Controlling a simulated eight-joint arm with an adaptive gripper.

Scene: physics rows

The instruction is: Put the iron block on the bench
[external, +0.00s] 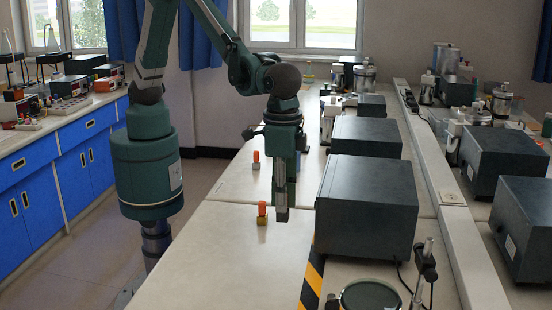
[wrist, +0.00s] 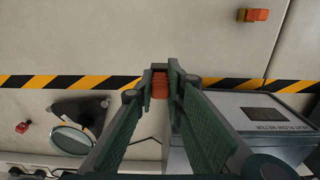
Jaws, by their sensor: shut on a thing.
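My gripper (external: 281,214) points down over the bench (external: 225,260), left of a dark box-shaped device. In the wrist view its fingertips (wrist: 160,72) are closed on a reddish-brown block (wrist: 159,88). Whether this is the iron block cannot be told from its colour. In the external view the held block is not clearly visible, and the gap between gripper and bench top is hard to judge. A small orange-topped piece with a brassy base (external: 262,213) stands on the bench just left of my gripper; it also shows in the wrist view (wrist: 252,15).
The dark device (external: 367,208) stands close on the right, with more devices behind it. Another orange-topped piece (external: 255,160) stands farther back. A round dark dish (external: 370,297) is at the front right, beyond the striped tape (external: 312,280). The front left bench is clear.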

